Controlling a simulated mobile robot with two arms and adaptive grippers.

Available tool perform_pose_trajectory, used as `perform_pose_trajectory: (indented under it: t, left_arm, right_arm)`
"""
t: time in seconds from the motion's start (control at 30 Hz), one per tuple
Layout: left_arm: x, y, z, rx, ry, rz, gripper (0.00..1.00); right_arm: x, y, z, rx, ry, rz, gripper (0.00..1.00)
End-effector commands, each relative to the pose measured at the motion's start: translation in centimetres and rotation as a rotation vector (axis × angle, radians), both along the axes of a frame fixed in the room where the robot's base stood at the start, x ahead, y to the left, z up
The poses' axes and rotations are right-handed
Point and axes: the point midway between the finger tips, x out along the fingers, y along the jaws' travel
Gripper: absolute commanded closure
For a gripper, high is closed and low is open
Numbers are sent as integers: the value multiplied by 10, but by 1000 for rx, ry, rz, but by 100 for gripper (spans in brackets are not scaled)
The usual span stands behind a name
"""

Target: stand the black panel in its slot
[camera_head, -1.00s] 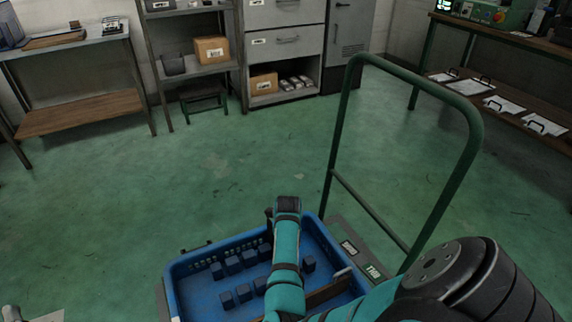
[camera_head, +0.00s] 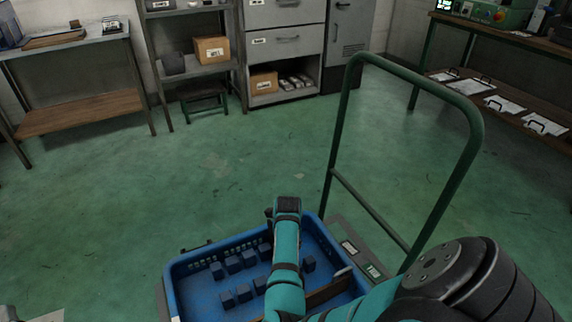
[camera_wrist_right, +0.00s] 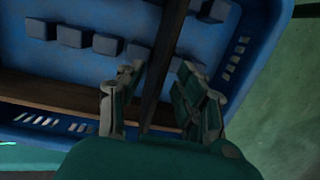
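The blue tray (camera_head: 172,285) lies low in the head view, with rows of small blue blocks (camera_head: 233,264) inside. My right arm reaches over it and hides its middle. In the right wrist view the black panel (camera_wrist_right: 174,22) shows edge-on as a dark strip, running between two blocks of a row. My right gripper (camera_wrist_right: 158,72) has its fingers either side of the panel, apparently with narrow gaps, so it looks open around it. How deep the panel sits is hidden. I cannot make out my left gripper.
A brown panel (camera_wrist_right: 50,100) crosses the tray in the wrist view, and part of it shows in the head view (camera_head: 328,292). The tray rests on a trolley with a green handle (camera_head: 408,75). Shelves (camera_head: 190,70) and benches stand far back; the floor between is clear.

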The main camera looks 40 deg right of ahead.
Motion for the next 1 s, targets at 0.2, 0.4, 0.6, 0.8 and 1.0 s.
perform_pose_trajectory:
  t: [0.2,0.4,0.6,0.8,1.0]
  left_arm:
    - [0,0,12,0,0,0,66]
    - [0,0,30,0,-1,0,66]
    - [0,0,40,0,-2,-1,66]
    - [0,0,53,0,-2,-1,66]
    - [0,0,57,0,-2,-1,66]
  right_arm:
    - [0,0,17,-1,-1,0,65]
    - [0,0,43,-2,0,1,65]
    - [-1,-3,64,-1,-1,0,65]
    - [-1,-3,84,-2,1,-1,65]
    - [-1,-3,92,-1,1,0,65]
